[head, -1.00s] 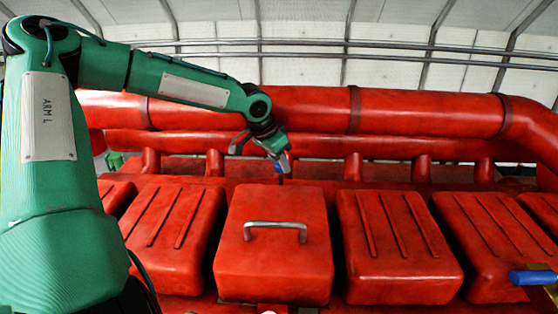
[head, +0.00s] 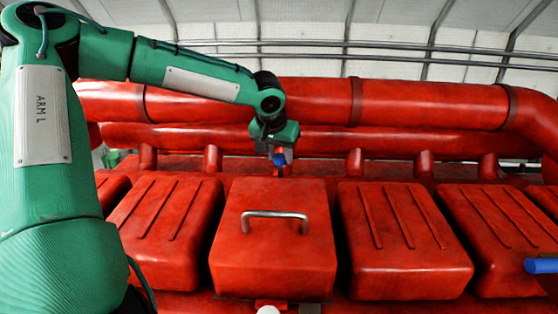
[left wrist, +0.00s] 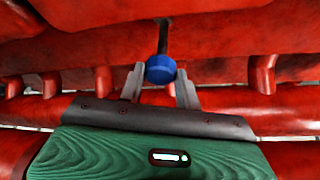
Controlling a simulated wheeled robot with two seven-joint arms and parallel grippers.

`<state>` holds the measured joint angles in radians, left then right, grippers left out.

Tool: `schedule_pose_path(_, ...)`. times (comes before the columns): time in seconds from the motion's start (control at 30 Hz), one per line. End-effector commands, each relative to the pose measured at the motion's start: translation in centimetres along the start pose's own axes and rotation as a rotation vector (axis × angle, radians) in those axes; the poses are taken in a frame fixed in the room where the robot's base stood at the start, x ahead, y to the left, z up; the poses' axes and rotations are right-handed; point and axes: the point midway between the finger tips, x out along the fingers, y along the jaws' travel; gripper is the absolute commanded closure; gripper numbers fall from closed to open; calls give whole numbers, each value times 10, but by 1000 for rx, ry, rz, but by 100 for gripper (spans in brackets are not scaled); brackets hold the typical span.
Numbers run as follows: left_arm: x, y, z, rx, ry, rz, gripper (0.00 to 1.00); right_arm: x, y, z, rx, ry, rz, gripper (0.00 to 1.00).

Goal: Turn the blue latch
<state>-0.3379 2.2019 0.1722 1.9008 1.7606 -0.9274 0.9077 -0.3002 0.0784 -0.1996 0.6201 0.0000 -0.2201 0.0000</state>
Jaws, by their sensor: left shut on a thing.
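The blue latch (head: 279,160) shows as a small blue knob behind the middle red cover. In the left wrist view the blue knob (left wrist: 160,68) sits between the two grey fingers, at the end of a thin dark stem. My left gripper (head: 280,156) reaches down over it from above and is shut on it. In the left wrist view my left gripper (left wrist: 159,84) has one finger on each side of the knob. The gripper hides part of the latch in the head view. My right gripper is not in view.
A red cover (head: 272,265) with a metal handle (head: 275,215) stands in front of the latch, with ribbed red covers (head: 403,240) beside it. A thick red pipe (head: 430,107) runs behind. A blue cylinder (head: 542,266) shows at the right edge.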

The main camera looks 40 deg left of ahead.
Motion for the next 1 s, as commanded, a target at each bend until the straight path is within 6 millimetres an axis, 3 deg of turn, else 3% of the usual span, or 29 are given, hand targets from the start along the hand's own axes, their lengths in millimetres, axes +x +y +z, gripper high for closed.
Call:
schedule_pose_path(0.4,2,3,-1,-365,3,-154,89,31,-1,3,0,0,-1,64)
schedule_pose_path(1.0,1,6,-3,-829,3,-343,89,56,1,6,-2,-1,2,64)
